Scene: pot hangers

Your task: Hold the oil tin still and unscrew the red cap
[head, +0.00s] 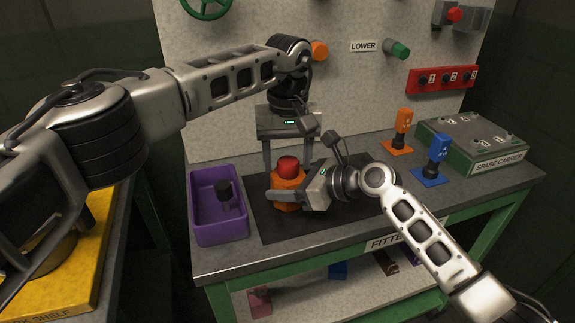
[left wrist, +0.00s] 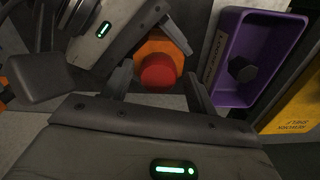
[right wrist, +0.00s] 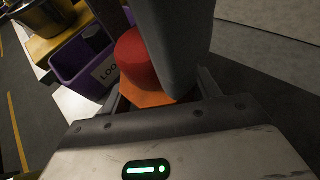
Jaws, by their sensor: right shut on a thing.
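The orange oil tin (head: 287,197) stands upright on the dark mat, with the red cap (head: 288,165) on its top. My right gripper (head: 288,195) is shut on the tin's body from the right side. In the right wrist view the red cap (right wrist: 136,62) and a strip of the orange tin (right wrist: 147,96) show between the fingers, partly hidden. My left gripper (head: 288,158) points down from above and is open. Its fingers are spread on either side of the cap; in the left wrist view the cap (left wrist: 158,72) lies between them. I cannot tell whether they touch it.
A purple bin (head: 220,234) with a dark knobbed part (head: 226,196) stands left of the tin. An orange block (head: 402,127), a blue block (head: 436,158) and a green spare carrier (head: 478,148) stand at the right. The panel behind carries coloured knobs. The mat's front is clear.

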